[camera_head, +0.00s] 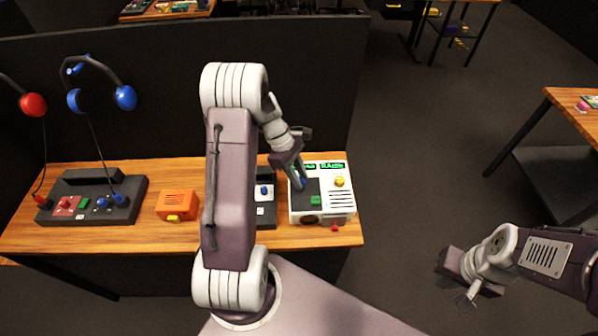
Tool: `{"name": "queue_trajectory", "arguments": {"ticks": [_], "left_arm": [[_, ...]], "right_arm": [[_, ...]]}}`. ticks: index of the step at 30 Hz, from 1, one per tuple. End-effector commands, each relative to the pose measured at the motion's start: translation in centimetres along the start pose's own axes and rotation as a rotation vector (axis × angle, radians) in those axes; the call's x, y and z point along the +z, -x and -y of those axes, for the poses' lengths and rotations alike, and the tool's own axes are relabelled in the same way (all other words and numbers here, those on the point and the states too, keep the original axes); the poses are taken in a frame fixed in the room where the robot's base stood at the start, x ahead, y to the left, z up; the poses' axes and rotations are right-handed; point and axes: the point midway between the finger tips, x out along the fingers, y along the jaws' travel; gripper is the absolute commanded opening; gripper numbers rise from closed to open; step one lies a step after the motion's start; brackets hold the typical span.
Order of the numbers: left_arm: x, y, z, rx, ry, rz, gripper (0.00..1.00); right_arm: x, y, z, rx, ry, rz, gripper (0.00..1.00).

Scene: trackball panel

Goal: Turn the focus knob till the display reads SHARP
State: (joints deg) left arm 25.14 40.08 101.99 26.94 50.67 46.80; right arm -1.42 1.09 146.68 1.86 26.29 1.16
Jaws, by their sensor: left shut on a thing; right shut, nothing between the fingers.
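A white device (345,205) with a dark panel stands at the right end of the wooden table. Its display (332,166) has green lettering too small to read surely. My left gripper (300,182) reaches down over the device's dark panel and is shut on a blue knob, mostly hidden by the fingers. I cannot tell by a label that this is the focus knob. A yellow knob (339,182) and a green button (316,200) also sit on the device. My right gripper (463,303) is shut and empty, over the floor at the lower right.
My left arm hides the middle of the table (150,240). Left of the device are a dark unit with a blue control (264,190), an orange box (177,204) and a black headset base (92,210). A dark partition (150,80) stands behind.

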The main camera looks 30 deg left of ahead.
Motion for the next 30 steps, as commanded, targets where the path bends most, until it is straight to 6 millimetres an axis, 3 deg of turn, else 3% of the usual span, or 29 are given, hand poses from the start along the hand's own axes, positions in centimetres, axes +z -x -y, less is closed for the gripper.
{"name": "queue_trajectory", "arguments": {"ticks": [3, 15, 30], "left_arm": [[0.2, 0.3, -0.1, -0.033, -0.081, 0.0, 0.0], [0.1, 0.1, -0.2, -0.106, -0.259, 0.0, 0.0], [0.0, 0.1, -0.3, -0.117, -0.292, -0.002, 0.0]], "right_arm": [[-0.1, 1.2, 0.0, 0.0, 0.0, 0.0, 0.0], [-0.3, 2.5, 0.1, 0.0, 0.0, 0.0, 0.0], [-0.3, 2.7, 0.1, 0.0, 0.0, 0.0, 0.0]]}}
